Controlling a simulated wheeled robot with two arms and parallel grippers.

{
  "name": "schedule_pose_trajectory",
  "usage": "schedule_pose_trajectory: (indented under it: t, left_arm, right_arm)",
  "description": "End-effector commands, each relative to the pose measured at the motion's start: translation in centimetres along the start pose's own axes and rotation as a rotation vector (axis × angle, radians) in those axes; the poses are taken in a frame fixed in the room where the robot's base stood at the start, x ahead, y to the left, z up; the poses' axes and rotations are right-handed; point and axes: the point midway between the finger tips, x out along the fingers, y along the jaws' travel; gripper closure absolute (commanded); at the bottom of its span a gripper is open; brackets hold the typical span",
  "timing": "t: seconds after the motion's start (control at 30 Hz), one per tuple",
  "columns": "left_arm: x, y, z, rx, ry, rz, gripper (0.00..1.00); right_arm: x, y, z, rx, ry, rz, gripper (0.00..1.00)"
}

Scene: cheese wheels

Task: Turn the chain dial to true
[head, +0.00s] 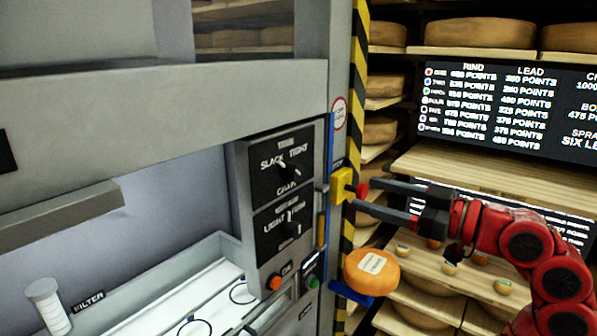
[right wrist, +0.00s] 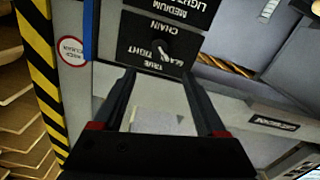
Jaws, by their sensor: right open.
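The chain dial (head: 283,165) is the upper black dial on the grey machine panel in the head view, labelled slack at left and tight at right. Its dark knob also shows upside down in the right wrist view (right wrist: 162,47), beside the words TRUE and TIGHT. I cannot tell for sure where its pointer stands. My right gripper (head: 360,197) is open and empty, its fingers reaching left, to the right of the dial. In the right wrist view the open fingers (right wrist: 160,78) point toward the dial plate, apart from the knob. My left gripper is not in view.
A second dial (head: 281,228) sits just below. A yellow block (head: 342,187) on the machine's edge is close to my right fingertips. An orange cheese wheel (head: 372,271) stands below my right gripper. Shelves with cheese wheels (head: 487,33) and a points board (head: 500,110) are at right.

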Motion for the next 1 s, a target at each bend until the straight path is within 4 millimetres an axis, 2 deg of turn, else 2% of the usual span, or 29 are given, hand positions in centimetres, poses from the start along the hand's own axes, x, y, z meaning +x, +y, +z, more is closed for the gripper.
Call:
schedule_pose_trajectory:
  t: [0.4, 0.6, 0.8, 1.0]
  left_arm:
    - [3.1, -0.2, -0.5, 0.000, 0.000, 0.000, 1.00]
    - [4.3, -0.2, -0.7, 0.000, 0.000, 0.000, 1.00]
    - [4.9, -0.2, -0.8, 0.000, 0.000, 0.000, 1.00]
    - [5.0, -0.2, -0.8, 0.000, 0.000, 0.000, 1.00]
  right_arm:
    - [9.6, -0.1, -0.6, 0.004, 0.004, -0.005, 0.26]
    - [13.7, 0.0, -0.4, 0.005, 0.002, -0.003, 0.26]
    - [15.8, 0.1, -0.3, 0.003, 0.004, 0.002, 0.26]
    - [16.3, 0.1, -0.2, 0.002, 0.004, 0.002, 0.26]
